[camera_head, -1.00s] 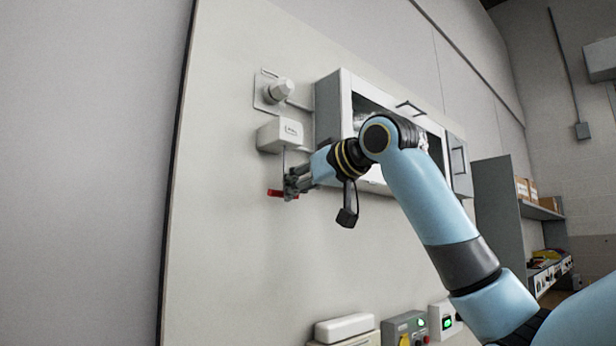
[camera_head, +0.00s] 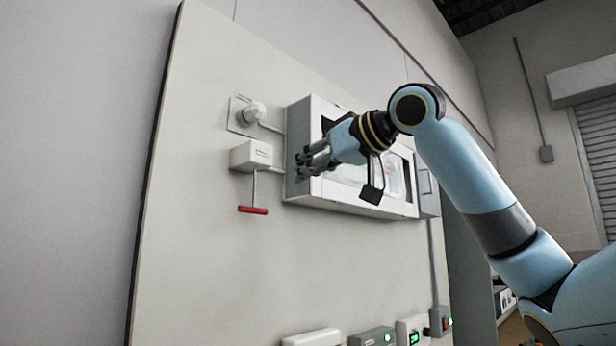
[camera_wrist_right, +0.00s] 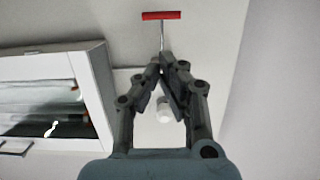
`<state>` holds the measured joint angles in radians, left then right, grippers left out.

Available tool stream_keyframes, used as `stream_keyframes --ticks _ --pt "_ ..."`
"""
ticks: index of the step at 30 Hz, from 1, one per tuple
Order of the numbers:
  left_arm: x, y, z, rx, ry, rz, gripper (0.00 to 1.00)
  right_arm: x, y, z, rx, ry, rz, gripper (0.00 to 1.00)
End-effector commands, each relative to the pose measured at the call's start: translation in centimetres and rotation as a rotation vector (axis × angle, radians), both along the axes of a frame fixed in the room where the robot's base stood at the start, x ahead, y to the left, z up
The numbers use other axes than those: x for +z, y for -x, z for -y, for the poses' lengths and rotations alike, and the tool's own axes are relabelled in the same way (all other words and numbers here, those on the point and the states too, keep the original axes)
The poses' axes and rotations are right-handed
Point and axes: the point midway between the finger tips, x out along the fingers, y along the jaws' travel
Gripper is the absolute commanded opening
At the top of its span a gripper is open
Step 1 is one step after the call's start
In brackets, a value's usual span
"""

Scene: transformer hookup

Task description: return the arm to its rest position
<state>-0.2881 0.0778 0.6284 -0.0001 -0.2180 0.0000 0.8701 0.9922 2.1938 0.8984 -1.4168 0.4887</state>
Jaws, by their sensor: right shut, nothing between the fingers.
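My right gripper (camera_head: 306,162) is shut and empty. In the head view it shows in front of the left end of the wall cabinet, to the right of a white box with a pull cord. In the right wrist view the gripper (camera_wrist_right: 167,62) has its fingertips together, and they overlap the cord in the picture. The cord's red handle (camera_head: 253,210) hangs below the white box (camera_head: 251,155); the handle also shows in the right wrist view (camera_wrist_right: 161,15), beyond the fingertips. My left gripper is not in view.
A grey cabinet (camera_head: 298,192) with a glazed front is mounted on the pale panel (camera_head: 210,270). Several small boxes, one a switch box with a green light (camera_head: 413,332), line the bottom. The panel's lower middle is clear.

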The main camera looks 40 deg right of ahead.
Motion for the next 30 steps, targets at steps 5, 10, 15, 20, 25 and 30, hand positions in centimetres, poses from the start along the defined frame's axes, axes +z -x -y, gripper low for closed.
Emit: stream_keyframes --ticks 5,10,15,20,25,30 --pt "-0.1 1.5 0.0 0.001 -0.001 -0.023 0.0 0.1 0.1 0.0 -0.001 0.0 0.0 0.0" --pt "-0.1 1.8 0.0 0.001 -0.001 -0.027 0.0 0.1 0.1 0.0 0.0 0.0 0.0 0.0" --pt "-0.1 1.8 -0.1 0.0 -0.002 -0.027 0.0 0.1 0.1 0.0 0.0 -0.001 0.0 0.0" --pt "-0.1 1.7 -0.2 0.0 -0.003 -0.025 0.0 -1.0 -0.3 -0.3 0.002 0.003 -0.016 0.0" --pt "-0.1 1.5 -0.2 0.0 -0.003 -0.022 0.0 -9.4 -2.1 -2.2 0.019 0.033 -0.129 0.0" --pt "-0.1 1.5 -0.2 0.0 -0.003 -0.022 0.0 -23.3 -1.6 -5.1 0.032 0.076 -0.316 0.0"
